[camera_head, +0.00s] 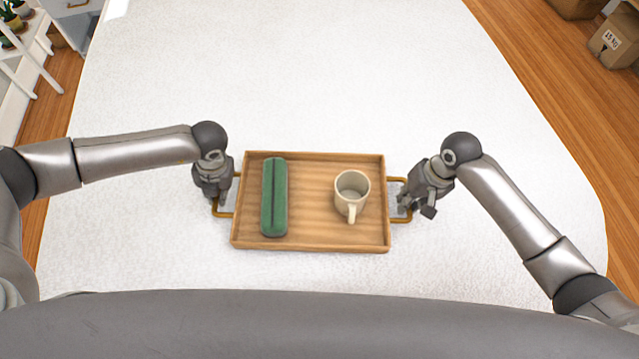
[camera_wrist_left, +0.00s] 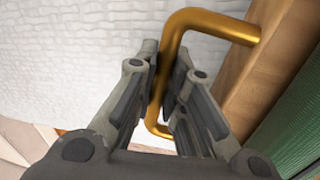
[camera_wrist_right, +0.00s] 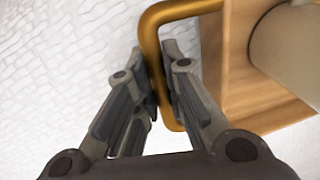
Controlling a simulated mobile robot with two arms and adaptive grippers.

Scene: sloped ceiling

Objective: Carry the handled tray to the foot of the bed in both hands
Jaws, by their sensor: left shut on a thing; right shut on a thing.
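The wooden tray (camera_head: 312,236) is level in front of me, with a brass handle on each short side. A green oblong case (camera_head: 273,197) lies on its left part and a cream mug (camera_head: 351,192) stands upright on its right part. My left gripper (camera_head: 222,198) is shut on the left handle (camera_wrist_left: 176,55), which passes between its fingers in the left wrist view. My right gripper (camera_head: 404,203) is shut on the right handle (camera_wrist_right: 151,45), also between the fingers in the right wrist view. I cannot tell whether the tray touches the white surface below.
A large white textured surface (camera_head: 300,80), bed or rug, spreads under and beyond the tray and is clear. Wooden floor (camera_head: 545,75) shows at both sides. Cardboard boxes (camera_head: 613,42) stand at the far right. A white shelf with plants (camera_head: 30,55) stands at the far left.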

